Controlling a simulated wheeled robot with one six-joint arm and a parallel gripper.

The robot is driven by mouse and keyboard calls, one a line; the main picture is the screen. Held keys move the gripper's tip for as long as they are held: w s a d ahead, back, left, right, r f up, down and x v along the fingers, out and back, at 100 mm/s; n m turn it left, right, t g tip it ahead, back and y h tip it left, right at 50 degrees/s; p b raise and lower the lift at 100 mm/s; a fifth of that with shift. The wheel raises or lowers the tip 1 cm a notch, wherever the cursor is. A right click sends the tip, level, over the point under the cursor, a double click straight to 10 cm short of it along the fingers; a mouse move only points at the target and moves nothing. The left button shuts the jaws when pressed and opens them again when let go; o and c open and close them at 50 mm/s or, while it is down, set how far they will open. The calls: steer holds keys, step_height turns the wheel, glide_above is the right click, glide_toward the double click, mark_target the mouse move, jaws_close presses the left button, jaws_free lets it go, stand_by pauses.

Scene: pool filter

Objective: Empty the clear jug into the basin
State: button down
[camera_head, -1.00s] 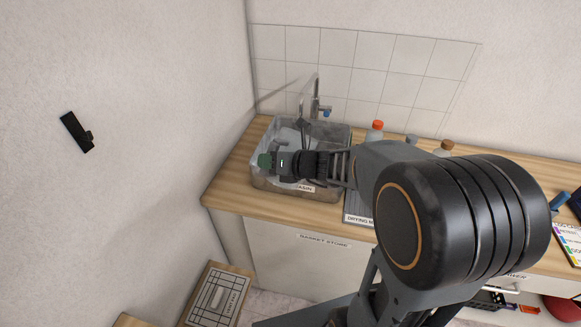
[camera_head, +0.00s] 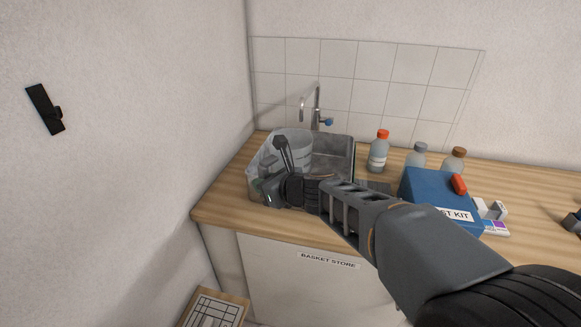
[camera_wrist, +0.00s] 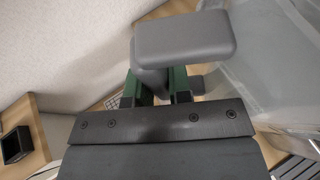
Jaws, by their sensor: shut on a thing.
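The clear jug (camera_head: 300,146) is see-through and looks roughly upright at the basin, over or inside it; I cannot tell whether it touches. My gripper (camera_head: 268,186) is shut on its dark grey handle, at the basin's front left. In the wrist view the handle (camera_wrist: 185,38) sits between the green-padded fingers of my gripper (camera_wrist: 155,86), with the clear wall of the jug (camera_wrist: 275,60) to the right. I cannot make out any liquid in it. The grey basin (camera_head: 340,146) stands on the counter; my arm and the jug hide much of it.
A tap (camera_head: 317,110) stands behind the basin. To the right are a bottle with an orange cap (camera_head: 379,153), more bottles, and a blue test kit box (camera_head: 425,200). The wooden counter (camera_head: 225,205) is bare left of the basin. A wall rises at the left.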

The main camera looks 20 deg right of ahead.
steer(key=s+a+r+p, duration=0.3)
steer(key=a+r, duration=0.1)
steer(key=a, duration=0.1)
steer(key=shift+s, duration=0.15)
stand_by(0.7)
